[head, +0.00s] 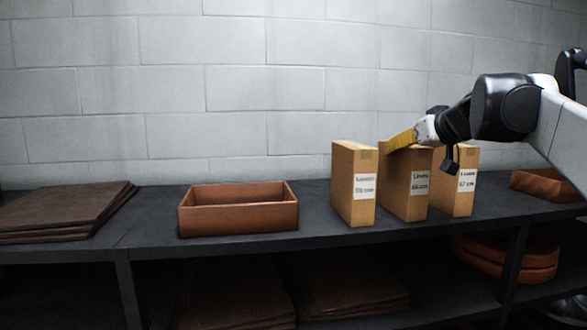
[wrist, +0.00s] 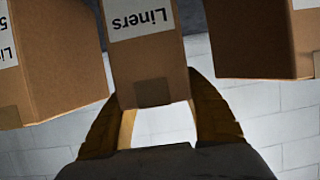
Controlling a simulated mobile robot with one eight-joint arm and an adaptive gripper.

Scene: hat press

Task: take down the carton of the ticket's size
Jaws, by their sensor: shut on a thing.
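Three tall brown cartons with white "Liners" labels stand in a row on the dark shelf: the left carton (head: 354,188), the middle carton (head: 403,192) and the right carton (head: 461,200). My gripper (head: 398,141) reaches in from the right at the top of the middle carton. In the wrist view my gripper (wrist: 153,100) has its yellow fingers on both sides of the middle carton (wrist: 148,66), shut on it. The other cartons flank it there. No ticket shows in either view.
A brown open tray (head: 238,218) stands left of the cartons, with bare shelf between. Stacked brown sheets (head: 65,210) lie at the far left. Another brown tray (head: 545,186) is at the right. Round brown pieces (head: 510,262) sit on the lower shelf. A block wall (head: 260,90) stands behind.

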